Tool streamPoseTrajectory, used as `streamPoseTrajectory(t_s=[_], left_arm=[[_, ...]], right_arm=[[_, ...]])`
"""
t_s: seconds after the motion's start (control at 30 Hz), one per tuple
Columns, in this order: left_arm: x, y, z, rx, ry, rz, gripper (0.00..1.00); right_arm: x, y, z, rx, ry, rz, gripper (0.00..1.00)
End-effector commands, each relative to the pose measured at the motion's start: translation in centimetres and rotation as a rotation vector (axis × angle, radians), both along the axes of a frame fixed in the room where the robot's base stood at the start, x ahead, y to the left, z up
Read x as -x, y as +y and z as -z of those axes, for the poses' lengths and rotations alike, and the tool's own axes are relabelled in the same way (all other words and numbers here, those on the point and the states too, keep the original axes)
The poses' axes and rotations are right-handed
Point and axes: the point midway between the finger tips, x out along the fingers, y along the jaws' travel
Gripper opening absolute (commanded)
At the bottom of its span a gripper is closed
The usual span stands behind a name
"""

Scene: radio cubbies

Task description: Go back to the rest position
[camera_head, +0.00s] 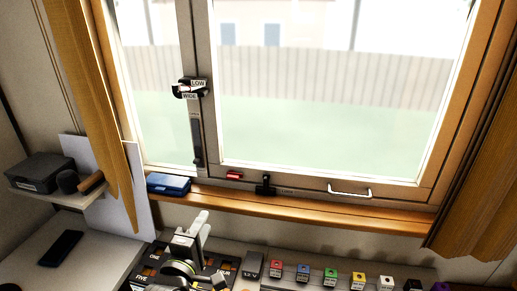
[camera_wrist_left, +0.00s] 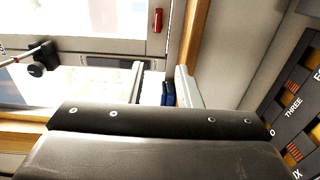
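My left gripper (camera_head: 192,230) shows at the bottom of the head view, pale and pointing up toward the window sill, in front of a dark panel with labelled slots (camera_head: 222,267). I see nothing held in it, but its finger gap is not clear. In the left wrist view, a dark bar with screws and a grey body fill the lower part. That view also shows part of the slotted panel (camera_wrist_left: 293,100) at the right. My right gripper is in neither view.
A window with a wooden sill (camera_head: 300,210) spans the back. A blue box (camera_head: 168,184) sits at the sill's left end. A shelf at left holds a black box (camera_head: 38,172); a phone (camera_head: 60,248) lies below. Several coloured blocks (camera_head: 331,276) line the lower right.

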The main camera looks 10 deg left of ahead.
Motion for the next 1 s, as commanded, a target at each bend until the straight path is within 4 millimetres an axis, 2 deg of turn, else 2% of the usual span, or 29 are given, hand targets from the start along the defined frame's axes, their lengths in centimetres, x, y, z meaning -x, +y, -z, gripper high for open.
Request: streamPoseTrajectory(t_s=[0.13,0.23,0.4,0.5,0.7,0.87,0.9,1.0], left_arm=[[1.8,0.9,2.9,-0.163,0.114,0.006,0.31],[4.4,2.1,6.4,-0.376,0.265,0.038,0.31],[11.0,4.5,12.3,-0.778,0.557,0.183,0.31],[15.3,5.8,14.8,-0.981,0.709,0.31,0.31],[22.7,7.7,17.7,-1.263,0.925,0.582,0.31],[28.0,8.9,18.6,-1.412,1.048,0.81,0.31],[28.9,9.1,19.0,-1.438,1.068,0.859,0.31],[27.7,9.3,21.7,-1.422,1.068,0.857,0.31]], right_arm=[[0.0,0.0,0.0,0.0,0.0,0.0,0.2],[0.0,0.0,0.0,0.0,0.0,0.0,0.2],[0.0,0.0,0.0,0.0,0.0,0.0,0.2],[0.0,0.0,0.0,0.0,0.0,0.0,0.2],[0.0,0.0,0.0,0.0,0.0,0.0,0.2],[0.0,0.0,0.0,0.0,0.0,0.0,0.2],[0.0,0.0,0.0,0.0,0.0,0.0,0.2],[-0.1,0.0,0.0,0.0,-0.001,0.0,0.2]])
